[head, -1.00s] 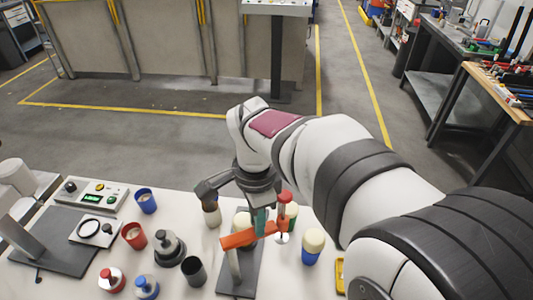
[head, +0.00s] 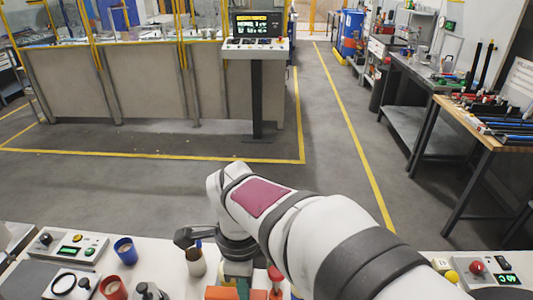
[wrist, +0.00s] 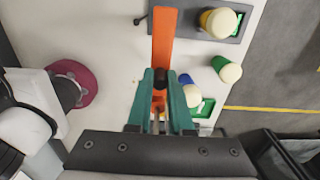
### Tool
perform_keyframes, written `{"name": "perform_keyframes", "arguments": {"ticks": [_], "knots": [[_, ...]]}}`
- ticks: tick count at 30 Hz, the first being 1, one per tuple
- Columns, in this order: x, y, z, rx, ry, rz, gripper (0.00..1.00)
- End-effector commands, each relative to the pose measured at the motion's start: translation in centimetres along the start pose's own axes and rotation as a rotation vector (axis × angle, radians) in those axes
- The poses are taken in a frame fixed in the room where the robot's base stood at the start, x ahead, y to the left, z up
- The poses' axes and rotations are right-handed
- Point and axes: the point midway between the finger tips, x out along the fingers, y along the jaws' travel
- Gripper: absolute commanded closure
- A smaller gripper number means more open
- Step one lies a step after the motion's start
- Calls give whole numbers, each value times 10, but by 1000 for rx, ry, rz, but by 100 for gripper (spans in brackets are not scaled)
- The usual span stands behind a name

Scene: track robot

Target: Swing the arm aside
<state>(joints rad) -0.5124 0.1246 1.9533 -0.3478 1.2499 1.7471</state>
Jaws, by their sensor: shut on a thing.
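The orange arm (wrist: 163,35) is a flat bar that runs up from between my fingers in the wrist view. In the head view only part of it (head: 222,293) shows at the bottom edge, beside a red knob (head: 275,273). My gripper (wrist: 161,90), with teal fingers, is shut on the orange arm near a dark round knob (wrist: 161,73). In the head view my gripper (head: 243,286) is mostly hidden by my own wrist and the frame edge. The far part of the orange arm lies close to a grey plate (wrist: 188,32) on the white table.
A beige cup (head: 196,262) is close to my wrist. A blue cup (head: 125,250) and control box (head: 69,247) are at left.

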Motion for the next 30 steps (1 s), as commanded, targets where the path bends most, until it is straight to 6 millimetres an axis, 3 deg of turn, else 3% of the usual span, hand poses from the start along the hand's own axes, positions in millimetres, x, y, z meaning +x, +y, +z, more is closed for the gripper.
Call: {"name": "perform_keyframes", "arguments": {"ticks": [12,13,17,26,30], "knots": [[0,1,1,7,-2,3,100],[0,1,1,7,-2,3,76],[0,1,0,7,-2,3,52],[-1,1,0,6,-1,2,51],[-16,0,1,7,-3,-1,51]]}}
